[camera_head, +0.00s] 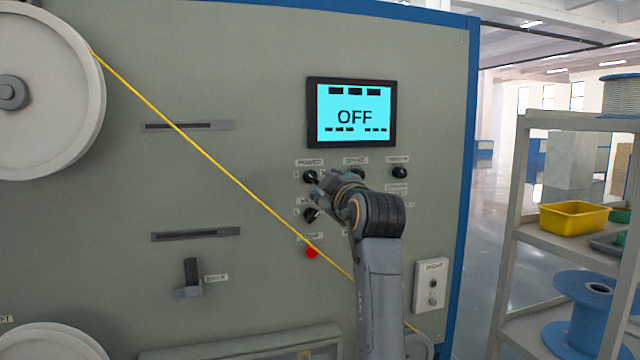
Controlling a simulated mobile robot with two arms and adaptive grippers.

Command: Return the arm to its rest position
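One of my arms, most likely the right, rises from the bottom edge in the head view. Its gripper (317,196) points up and left at the control panel (260,120), in front of the knobs. The fingers are small and overlap the dark knobs, so I cannot tell whether they are open, shut or touching a knob. A black knob (310,176) under the POWER label is just above the fingertips, and another knob (311,215) is just below. The wrist hides part of the knob area. The screen (352,113) reads OFF. My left gripper is not in view.
A yellow cable (210,160) runs diagonally from the upper left reel (45,90) and passes behind my forearm. A red button (311,252) sits left of the forearm. A small lever (190,275) sticks out at lower left. A shelf (560,240) with a yellow bin (573,217) and blue spool (590,315) stands right.

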